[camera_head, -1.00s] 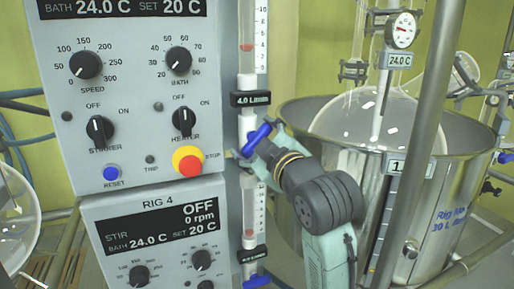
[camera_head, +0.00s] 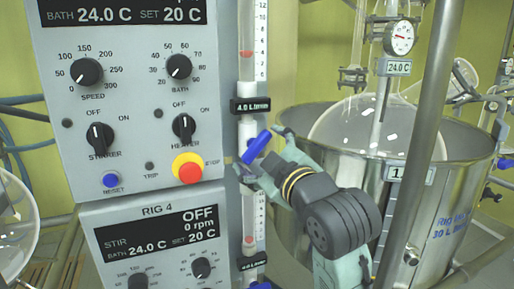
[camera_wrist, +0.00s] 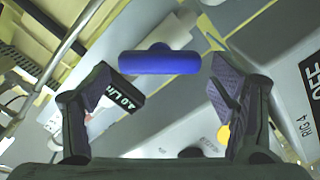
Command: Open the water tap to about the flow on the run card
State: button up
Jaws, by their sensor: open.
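The blue tap handle (camera_head: 256,147) sits below the upper flow tube (camera_head: 246,28), tilted up to the right in the head view. The tube has a red float (camera_head: 246,53) low on its scale; I cannot read it exactly. A black label (camera_head: 250,105) beside the tube reads 4.0 L/min. My gripper (camera_head: 264,151) is open around the handle. In the wrist view, the blue handle (camera_wrist: 160,61) lies crosswise between the spread fingers of my gripper (camera_wrist: 160,82), near their tips, with gaps on both sides.
The grey control panel (camera_head: 135,130) with knobs and a red stop button (camera_head: 189,172) stands just left of my gripper. A lower panel reads RIG 4. A second flow tube (camera_head: 249,215) with its own label hangs below. A steel pot (camera_head: 440,190) and pole stand right.

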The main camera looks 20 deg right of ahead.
jog(key=s, duration=0.9)
jog(key=shift+d, duration=0.15)
dwell(0.4)
